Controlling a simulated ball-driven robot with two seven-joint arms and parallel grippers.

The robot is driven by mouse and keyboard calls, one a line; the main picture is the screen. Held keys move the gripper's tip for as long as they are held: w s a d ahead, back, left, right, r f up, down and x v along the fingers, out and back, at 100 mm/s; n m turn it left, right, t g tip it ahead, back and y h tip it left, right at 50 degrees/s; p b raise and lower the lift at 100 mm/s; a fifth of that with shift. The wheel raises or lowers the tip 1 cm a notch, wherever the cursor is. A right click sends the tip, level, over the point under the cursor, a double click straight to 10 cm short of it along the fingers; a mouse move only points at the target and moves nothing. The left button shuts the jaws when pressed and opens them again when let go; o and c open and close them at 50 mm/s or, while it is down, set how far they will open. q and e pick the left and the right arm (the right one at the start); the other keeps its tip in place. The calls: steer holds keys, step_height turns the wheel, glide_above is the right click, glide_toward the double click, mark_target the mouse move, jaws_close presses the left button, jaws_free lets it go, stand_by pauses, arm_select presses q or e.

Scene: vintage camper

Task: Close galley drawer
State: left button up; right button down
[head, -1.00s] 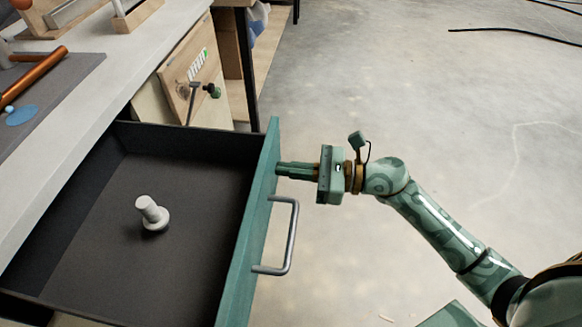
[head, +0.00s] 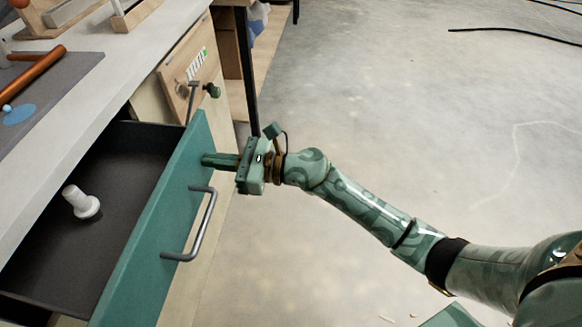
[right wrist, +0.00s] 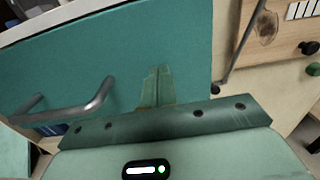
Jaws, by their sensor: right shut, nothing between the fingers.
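The galley drawer has a teal front (head: 150,240) with a grey bar handle (head: 205,225). It is partly pulled out from under the pale counter, and a white bolt-shaped object (head: 80,202) lies in its dark inside. My right gripper (head: 205,160) is shut and empty, its fingertips at the drawer front above the far end of the handle, seemingly touching it. In the right wrist view the shut fingers (right wrist: 157,85) point at the teal face, with the handle (right wrist: 70,112) to their left. My left gripper is not in view.
The pale counter (head: 120,55) runs along the left, with a grey mat and a copper-coloured tool (head: 38,75) on it. A wooden cabinet front (head: 188,70) with a dark green knob (head: 212,90) is beyond the drawer. The concrete floor (head: 420,130) at right is open.

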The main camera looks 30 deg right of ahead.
steer(key=b, duration=0.3)
glide_above(152, 169)
steer(key=shift+s+d+f, duration=0.1)
steer(key=shift+s+d, duration=0.2)
steer(key=shift+d, duration=0.1)
steer(key=shift+w+a+b, duration=0.3)
steer(key=shift+a, duration=0.15)
steer(key=shift+r, duration=0.2)
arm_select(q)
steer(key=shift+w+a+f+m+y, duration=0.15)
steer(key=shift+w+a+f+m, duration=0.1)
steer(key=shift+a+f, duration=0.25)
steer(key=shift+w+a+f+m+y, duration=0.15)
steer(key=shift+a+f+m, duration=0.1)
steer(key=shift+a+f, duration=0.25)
arm_select(e)
steer(key=shift+r, duration=0.25)
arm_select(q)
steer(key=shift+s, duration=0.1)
